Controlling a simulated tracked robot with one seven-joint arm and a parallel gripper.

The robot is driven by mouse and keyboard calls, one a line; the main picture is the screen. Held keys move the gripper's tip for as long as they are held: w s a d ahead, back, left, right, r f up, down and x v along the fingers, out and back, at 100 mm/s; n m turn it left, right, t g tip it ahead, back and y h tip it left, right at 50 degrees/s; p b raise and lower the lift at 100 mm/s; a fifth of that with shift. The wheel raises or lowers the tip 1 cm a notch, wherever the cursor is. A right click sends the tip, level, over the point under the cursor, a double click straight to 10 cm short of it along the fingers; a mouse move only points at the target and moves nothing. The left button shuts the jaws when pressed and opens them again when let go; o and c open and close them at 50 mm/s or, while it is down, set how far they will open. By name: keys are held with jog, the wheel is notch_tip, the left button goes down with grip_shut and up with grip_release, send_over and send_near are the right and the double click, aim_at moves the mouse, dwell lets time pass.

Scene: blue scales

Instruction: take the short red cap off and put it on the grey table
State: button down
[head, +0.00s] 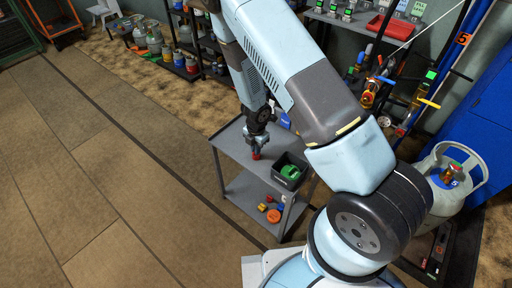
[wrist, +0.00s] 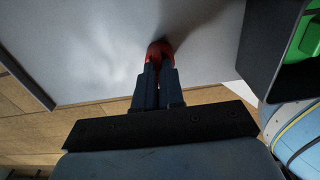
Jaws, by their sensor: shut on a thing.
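The short red cap (wrist: 160,48) is between the fingertips of my gripper (wrist: 158,68) in the wrist view. My gripper is shut on it. In the head view my gripper (head: 257,150) points down at the grey table (head: 231,146), and the red cap (head: 256,156) shows just under the fingers, at or very near the table top. I cannot tell whether the cap touches the surface. The grey table top (wrist: 100,45) fills most of the wrist view behind the cap.
A black bin (head: 290,168) with a green thing (head: 290,172) in it stands on the table, right of my gripper. Orange and red parts lie on the lower shelf (head: 250,193). A grey gas cylinder (head: 446,186) stands at the right. The table's left part is clear.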

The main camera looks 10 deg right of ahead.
jog(key=c, duration=1.2)
grip_release()
jog(key=shift+o, duration=0.2)
notch_tip(320, 180, up, 14)
jog(key=shift+f, duration=0.2)
